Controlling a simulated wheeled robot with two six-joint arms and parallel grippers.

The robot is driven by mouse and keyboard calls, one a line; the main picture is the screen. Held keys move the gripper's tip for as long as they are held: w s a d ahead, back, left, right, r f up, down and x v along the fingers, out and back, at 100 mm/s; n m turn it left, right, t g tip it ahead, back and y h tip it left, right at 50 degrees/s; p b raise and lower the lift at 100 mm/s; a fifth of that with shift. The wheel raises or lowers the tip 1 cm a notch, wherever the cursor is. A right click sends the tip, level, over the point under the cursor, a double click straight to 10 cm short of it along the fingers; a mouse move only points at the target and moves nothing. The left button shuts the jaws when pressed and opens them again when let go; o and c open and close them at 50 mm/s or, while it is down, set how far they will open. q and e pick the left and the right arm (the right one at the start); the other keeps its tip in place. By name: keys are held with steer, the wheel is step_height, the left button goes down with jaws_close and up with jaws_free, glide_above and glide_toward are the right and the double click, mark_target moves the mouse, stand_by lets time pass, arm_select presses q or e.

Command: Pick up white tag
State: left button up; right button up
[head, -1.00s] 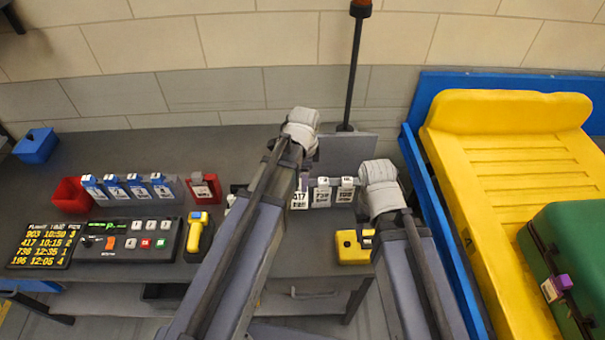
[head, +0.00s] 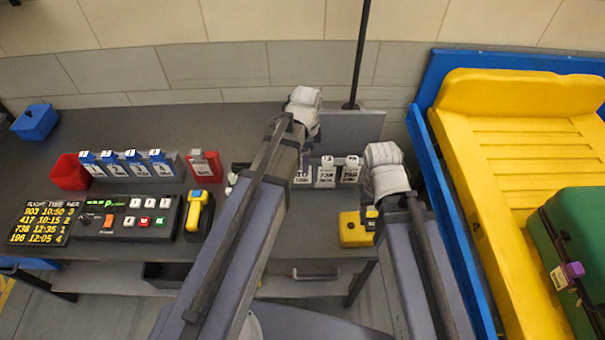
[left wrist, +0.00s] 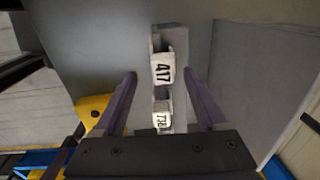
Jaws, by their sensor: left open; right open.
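Several white tags stand in a row on a grey holder; in the head view the middle tag (head: 326,173) and the right-hand tag (head: 350,169) show clearly. The leftmost one (head: 302,177) is partly covered by my left arm. In the left wrist view the tag marked 417 (left wrist: 162,70) sits between my open left fingers (left wrist: 163,85), with a gap on each side, and the tag marked 738 (left wrist: 162,118) is nearer the palm. My left fingers are hidden in the head view. My right gripper (head: 371,217) is mostly hidden by its arm, beside a yellow device.
The yellow device (head: 351,232) sits at the table's front edge. A button panel (head: 128,218), a yellow scanner (head: 196,212), blue-topped tags (head: 135,165) and a red bin (head: 70,173) are to the left. A yellow tray (head: 475,180) with a green suitcase (head: 572,240) is at right.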

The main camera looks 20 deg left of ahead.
arm_select(q)
steer(key=b, duration=0.4)
glide_above(301, 178)
steer(key=w, duration=0.1)
step_height(301, 178, down, 4)
steer(key=shift+d+f, duration=0.1)
steer(key=shift+f, duration=0.1)
arm_select(e)
step_height(301, 178, down, 4)
steer(key=shift+f, duration=0.2)
arm_select(q)
steer(key=shift+r, duration=0.1)
arm_select(e)
steer(key=shift+r, duration=0.1)
arm_select(q)
jaws_close()
